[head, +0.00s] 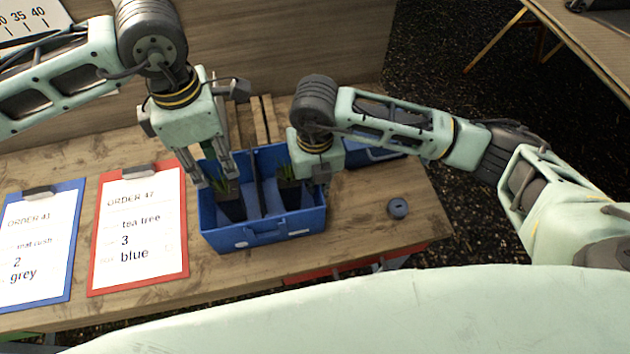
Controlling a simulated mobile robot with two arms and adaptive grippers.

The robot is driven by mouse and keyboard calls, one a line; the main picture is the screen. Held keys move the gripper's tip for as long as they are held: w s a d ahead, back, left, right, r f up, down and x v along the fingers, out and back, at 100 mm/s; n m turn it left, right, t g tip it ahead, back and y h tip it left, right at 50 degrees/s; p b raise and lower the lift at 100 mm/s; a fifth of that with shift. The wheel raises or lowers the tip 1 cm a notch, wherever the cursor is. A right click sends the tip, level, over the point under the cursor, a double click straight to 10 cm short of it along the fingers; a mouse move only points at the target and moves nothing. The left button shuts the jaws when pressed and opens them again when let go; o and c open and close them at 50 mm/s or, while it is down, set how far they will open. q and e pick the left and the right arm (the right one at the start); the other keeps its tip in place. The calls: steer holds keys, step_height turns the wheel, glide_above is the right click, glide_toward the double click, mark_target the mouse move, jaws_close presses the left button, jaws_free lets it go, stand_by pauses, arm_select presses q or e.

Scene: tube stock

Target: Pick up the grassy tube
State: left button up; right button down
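A blue crate (262,236) with a divider stands on the wooden bench. A dark tube with thin green leaves (232,208) stands in its left part. A second dark tube with green, grass-like leaves (289,194) stands in its right part. Which one is the grassy tube is hard to tell at this size.
A red clipboard (99,270) reads order 47, tea tree, 3, blue. A blue clipboard (74,237) reads order 41, 2, grey. A small dark ring-like object (398,208) lies on the right of the bench (362,228). Another blue container (366,154) sits behind my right arm.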

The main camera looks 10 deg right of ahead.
mark_target(228, 188)
arm_select(q)
steer(key=shift+o, duration=0.4)
steer(key=shift+o, duration=1)
steer(key=shift+f, duration=0.15)
steer(key=shift+o, duration=0.9)
steer(key=shift+d+f+m, duration=0.1)
steer(key=shift+f+m, duration=0.2)
steer(key=shift+f, duration=0.05)
steer(key=shift+o, duration=1)
steer(key=f, duration=0.2)
steer(key=f+m, duration=0.1)
steer(key=shift+w+d+f, duration=0.2)
steer(key=shift+f, duration=0.15)
steer(key=shift+m, duration=0.3)
step_height(228, 188, down, 7)
steer(key=shift+a+f, duration=0.1)
steer(key=shift+f, duration=0.05)
steer(key=f, duration=0.4)
steer(key=shift+s+a, duration=0.2)
steer(key=shift+a, duration=0.05)
steer(key=shift+f, duration=0.5)
